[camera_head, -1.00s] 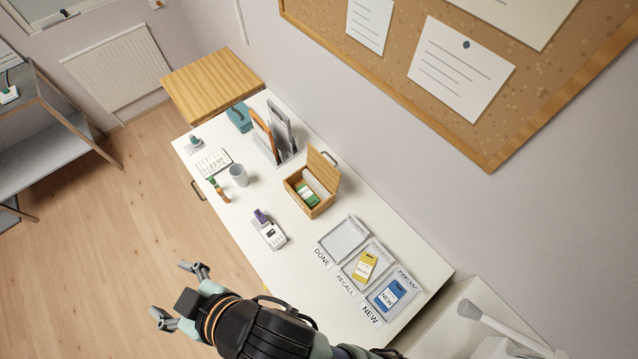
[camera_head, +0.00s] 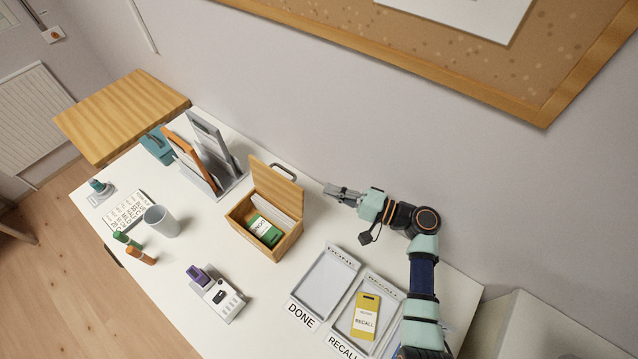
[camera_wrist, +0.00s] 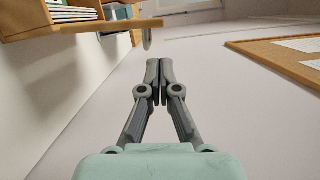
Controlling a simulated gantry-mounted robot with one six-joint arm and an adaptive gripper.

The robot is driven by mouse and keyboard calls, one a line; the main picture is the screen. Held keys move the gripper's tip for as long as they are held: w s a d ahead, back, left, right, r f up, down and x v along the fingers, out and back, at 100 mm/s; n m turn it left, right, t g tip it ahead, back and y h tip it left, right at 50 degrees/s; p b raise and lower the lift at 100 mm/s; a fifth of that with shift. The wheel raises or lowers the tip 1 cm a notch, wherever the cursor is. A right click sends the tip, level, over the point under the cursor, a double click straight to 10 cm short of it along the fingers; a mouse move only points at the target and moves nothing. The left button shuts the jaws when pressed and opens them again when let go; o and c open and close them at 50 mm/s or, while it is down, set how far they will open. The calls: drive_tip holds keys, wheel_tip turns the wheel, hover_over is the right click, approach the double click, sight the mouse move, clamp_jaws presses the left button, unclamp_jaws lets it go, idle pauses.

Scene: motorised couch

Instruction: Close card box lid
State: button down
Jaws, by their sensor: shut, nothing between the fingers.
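The wooden card box (camera_head: 262,232) stands on the white table in the head view. Its lid (camera_head: 276,188) is raised and leans up at the back, with a dark handle (camera_head: 284,171) on its edge. A green card (camera_head: 264,231) and white cards show inside. My gripper (camera_head: 328,189) is shut and empty, to the right of the lid and apart from it, with its fingertips pointing left towards it. In the wrist view my shut fingers (camera_wrist: 159,66) point at the handle's grey end (camera_wrist: 147,38); part of the wooden box (camera_wrist: 40,22) shows at the top left.
A file rack (camera_head: 212,160) stands left behind the box. A grey device (camera_head: 217,294), a cup (camera_head: 161,221) and trays marked DONE (camera_head: 325,283) and RECALL (camera_head: 378,290) are on the table. A wall with a cork board (camera_head: 420,45) rises behind.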

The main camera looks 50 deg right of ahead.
sight(281, 182)
drive_tip(key=x, duration=0.9)
drive_tip(key=shift+w+b, duration=0.25)
drive_tip(key=shift+b, duration=0.15)
drive_tip(key=shift+s+a, duration=0.1)
